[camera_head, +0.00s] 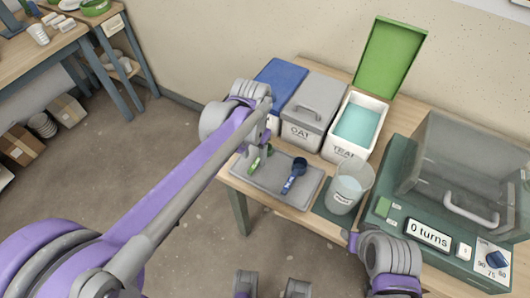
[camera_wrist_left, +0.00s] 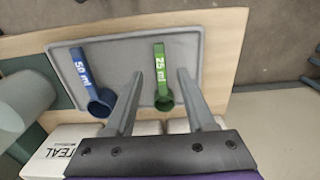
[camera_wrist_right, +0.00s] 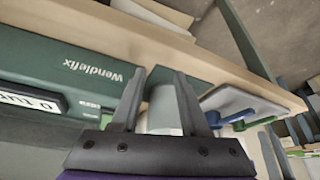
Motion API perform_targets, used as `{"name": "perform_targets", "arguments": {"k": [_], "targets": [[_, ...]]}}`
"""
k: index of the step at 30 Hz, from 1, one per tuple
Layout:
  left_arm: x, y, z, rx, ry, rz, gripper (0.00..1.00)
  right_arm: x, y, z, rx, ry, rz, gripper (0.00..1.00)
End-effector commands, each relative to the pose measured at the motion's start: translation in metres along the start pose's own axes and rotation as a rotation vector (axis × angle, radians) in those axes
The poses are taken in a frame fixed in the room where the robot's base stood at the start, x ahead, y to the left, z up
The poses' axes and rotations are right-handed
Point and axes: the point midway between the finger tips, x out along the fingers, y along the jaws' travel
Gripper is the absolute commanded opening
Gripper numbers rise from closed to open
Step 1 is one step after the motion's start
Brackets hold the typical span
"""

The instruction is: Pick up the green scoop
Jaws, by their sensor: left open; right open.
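The green scoop (camera_wrist_left: 161,75), marked 25 ml, lies on the grey tray (camera_wrist_left: 215,45). In the head view the green scoop (camera_head: 258,159) is partly hidden by my left gripper (camera_head: 267,137). In the left wrist view my left gripper (camera_wrist_left: 160,78) is open and its fingers show on either side of the scoop; I cannot tell the height gap. A blue scoop (camera_head: 294,176), marked 50 ml, lies beside it on the same tray. My right gripper (camera_wrist_right: 160,80) is open, and in its wrist view a pale cup (camera_wrist_right: 163,112) shows between its fingers.
Behind the tray stand a closed grey OAT bin (camera_head: 312,112), a blue-lidded bin (camera_head: 280,82) and an open TEAL bin (camera_head: 358,125) with its green lid (camera_head: 390,58) raised. A clear cup (camera_head: 347,188) stands right of the tray. A green machine (camera_head: 430,215) reads "0 turns".

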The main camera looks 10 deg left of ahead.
Motion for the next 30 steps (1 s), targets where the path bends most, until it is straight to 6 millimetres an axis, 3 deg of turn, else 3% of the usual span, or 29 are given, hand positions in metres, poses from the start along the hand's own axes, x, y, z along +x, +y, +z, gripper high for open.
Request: {"name": "perform_targets", "arguments": {"k": [6,16,25,30], "targets": [[0.033,-0.001,0.001,0.000,0.000,0.000,0.55,0.005,0.000,0.003,0.000,-0.002,0.000,0.45],[0.039,-0.001,0.001,0.000,0.001,0.000,0.53,0.005,0.000,0.003,0.000,-0.002,0.000,0.45],[0.039,-0.001,0.001,0.000,0.000,0.000,0.00,0.005,0.000,0.003,0.000,-0.002,0.000,0.45],[0.039,-0.001,0.001,0.000,0.000,0.000,0.00,0.005,0.000,0.003,0.000,-0.002,0.000,0.45]]}}
